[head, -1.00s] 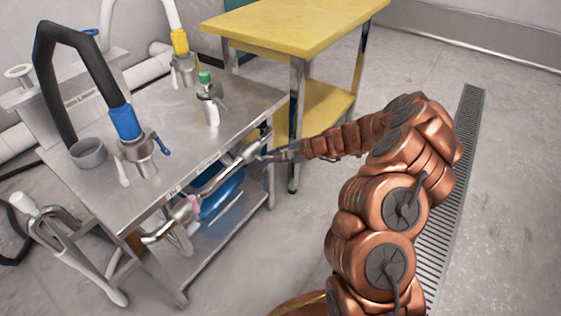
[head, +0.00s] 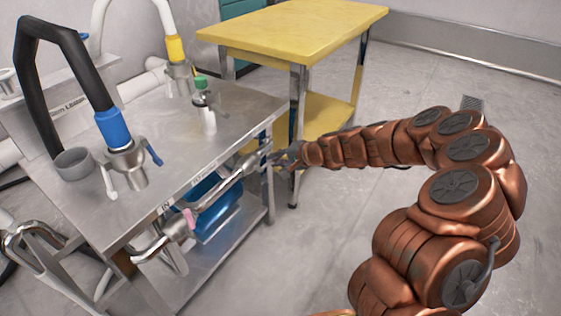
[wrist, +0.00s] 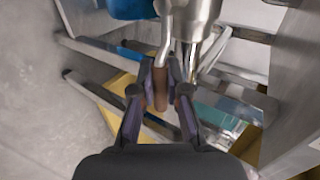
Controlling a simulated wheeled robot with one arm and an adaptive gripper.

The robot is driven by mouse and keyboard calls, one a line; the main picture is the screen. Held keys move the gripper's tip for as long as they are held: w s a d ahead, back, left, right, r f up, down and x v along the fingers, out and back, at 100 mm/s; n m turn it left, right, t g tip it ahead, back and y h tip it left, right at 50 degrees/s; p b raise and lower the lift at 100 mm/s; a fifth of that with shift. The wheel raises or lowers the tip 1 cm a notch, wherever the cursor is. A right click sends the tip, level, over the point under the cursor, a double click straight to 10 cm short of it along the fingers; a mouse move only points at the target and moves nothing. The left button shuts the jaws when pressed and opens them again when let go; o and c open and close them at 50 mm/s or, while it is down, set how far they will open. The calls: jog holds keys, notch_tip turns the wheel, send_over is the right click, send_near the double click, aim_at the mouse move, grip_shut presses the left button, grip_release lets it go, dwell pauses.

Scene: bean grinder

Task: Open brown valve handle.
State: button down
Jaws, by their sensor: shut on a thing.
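The brown valve handle (wrist: 160,92) shows in the wrist view as a brown grip on a thin metal lever. It hangs below a steel valve body (wrist: 190,20). My gripper (wrist: 161,84) has its two fingers on either side of the brown grip and is shut on it. In the head view my gripper (head: 284,156) is at the right end of the steel pipe (head: 222,192) under the tabletop edge. The handle is too small and too covered by the gripper to make out there.
A blue tank (head: 215,205) is below. A yellow table (head: 295,30) stands behind. Floor at right is clear.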

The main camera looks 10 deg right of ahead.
dwell(0.3)
jog(key=c, duration=1.2)
grip_release()
jog(key=shift+o, duration=0.2)
jog(key=v, duration=1.2)
jog(key=shift+r, duration=0.1)
